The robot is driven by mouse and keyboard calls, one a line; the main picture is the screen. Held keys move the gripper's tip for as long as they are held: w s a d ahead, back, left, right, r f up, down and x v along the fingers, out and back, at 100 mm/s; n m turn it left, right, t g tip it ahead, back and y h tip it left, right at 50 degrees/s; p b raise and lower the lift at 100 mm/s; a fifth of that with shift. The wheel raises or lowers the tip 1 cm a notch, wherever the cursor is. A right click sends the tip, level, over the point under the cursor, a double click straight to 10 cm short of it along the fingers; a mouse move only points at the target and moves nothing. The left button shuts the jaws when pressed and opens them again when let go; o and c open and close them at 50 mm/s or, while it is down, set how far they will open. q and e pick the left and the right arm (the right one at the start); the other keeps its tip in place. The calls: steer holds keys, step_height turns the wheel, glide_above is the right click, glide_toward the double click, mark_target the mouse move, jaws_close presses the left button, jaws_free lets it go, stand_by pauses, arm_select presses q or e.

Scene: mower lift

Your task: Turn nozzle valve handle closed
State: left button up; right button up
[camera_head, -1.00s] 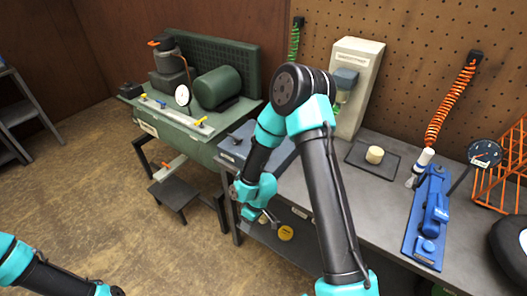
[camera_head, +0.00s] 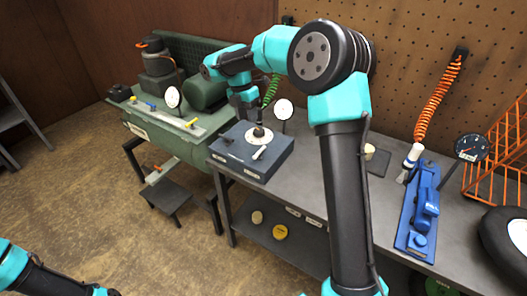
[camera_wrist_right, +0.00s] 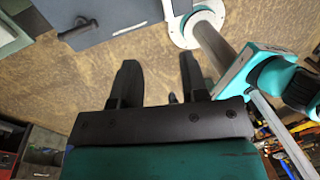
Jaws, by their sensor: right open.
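A blue-grey box (camera_head: 228,152) stands on the bench with a round fitting (camera_head: 259,135) on top. A pale lever (camera_head: 260,153) sticks out from the fitting toward the front; I take it for the nozzle valve handle. My right gripper (camera_head: 244,110) is above the box, beside the fitting, its fingers small and partly hidden by my wrist. In the right wrist view my right gripper (camera_wrist_right: 158,80) is open, with nothing between its fingers. A dark knob (camera_wrist_right: 78,28) shows there on a grey box face. My left arm shows at the lower left; its gripper is outside the picture.
A round gauge (camera_head: 283,109) stands behind the box. A green compressor (camera_head: 160,125) is to the left. A blue tool (camera_head: 424,210), an orange coiled hose (camera_head: 440,98) and a tyre (camera_head: 508,240) are to the right. The floor at the left is mostly clear.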

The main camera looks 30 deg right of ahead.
steer(key=shift+d+r+n, duration=0.15)
steer(key=shift+d+r, duration=0.1)
steer(key=shift+r, duration=0.3)
steer(key=shift+d+r+n, duration=0.15)
steer(key=shift+d+r, duration=0.1)
steer(key=shift+r, duration=0.25)
steer(key=shift+s+f, duration=0.1)
steer(key=shift+f, duration=0.05)
steer(key=s+f, duration=0.1)
steer(key=f, duration=0.4)
steer(key=s+d+f, duration=0.1)
steer(key=f, duration=0.5)
steer(key=s+f, duration=0.1)
steer(key=f, duration=0.5)
steer(key=shift+d, duration=0.2)
jaws_close()
